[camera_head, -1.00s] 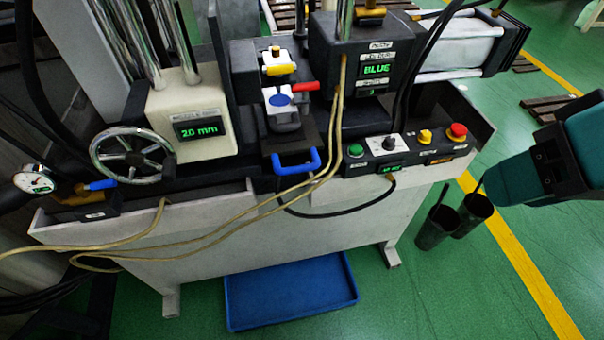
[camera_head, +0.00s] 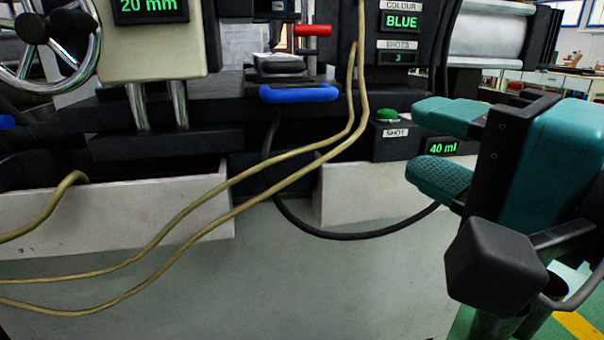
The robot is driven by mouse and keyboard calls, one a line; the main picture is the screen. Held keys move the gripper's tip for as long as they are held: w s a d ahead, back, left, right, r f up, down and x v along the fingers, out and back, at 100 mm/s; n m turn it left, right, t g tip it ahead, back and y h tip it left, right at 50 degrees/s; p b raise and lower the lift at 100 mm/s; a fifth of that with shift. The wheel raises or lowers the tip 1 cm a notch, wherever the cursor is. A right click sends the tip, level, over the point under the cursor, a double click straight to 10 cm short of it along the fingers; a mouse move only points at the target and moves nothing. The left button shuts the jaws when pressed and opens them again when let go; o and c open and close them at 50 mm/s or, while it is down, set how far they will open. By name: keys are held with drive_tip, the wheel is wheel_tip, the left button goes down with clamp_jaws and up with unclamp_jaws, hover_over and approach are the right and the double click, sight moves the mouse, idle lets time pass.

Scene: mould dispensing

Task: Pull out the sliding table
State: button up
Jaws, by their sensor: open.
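The sliding table shows as a dark slab with a blue handle (camera_head: 298,93) on its front edge, at the top middle of the head view. A dark and silver piece (camera_head: 280,68) stands on it, with a red lever (camera_head: 311,30) above. My gripper (camera_head: 440,147) is at the right, with teal fingers spread apart and nothing between them. It is well to the right of the blue handle and lower, near the control box, and does not touch the handle. The upper part of the machine is cut off by the frame.
The control box (camera_head: 392,150) with a green button and a "40 ml" display is partly behind my fingers. Yellow hoses (camera_head: 215,205) and a black cable (camera_head: 330,233) hang across the machine's front. A handwheel (camera_head: 45,45) is at the left.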

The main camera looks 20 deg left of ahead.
drive_tip(key=f+y+b, duration=0.1)
drive_tip(key=f+b, duration=0.1)
drive_tip(key=p, duration=1.1)
approach(305, 98)
drive_tip(key=shift+m, duration=0.4)
drive_tip(key=p+x, duration=0.2)
drive_tip(key=x, duration=0.1)
drive_tip(key=p+x, duration=0.6)
drive_tip(key=shift+r, duration=0.25)
drive_tip(key=shift+w+a+f+t+p, duration=0.1)
drive_tip(key=shift+w+a+t+p, duration=0.2)
drive_tip(key=shift+w+a+p, duration=0.3)
drive_tip(key=shift+s+a, duration=0.1)
drive_tip(key=shift+a, duration=0.05)
drive_tip(key=shift+c, duration=0.4)
clamp_jaws()
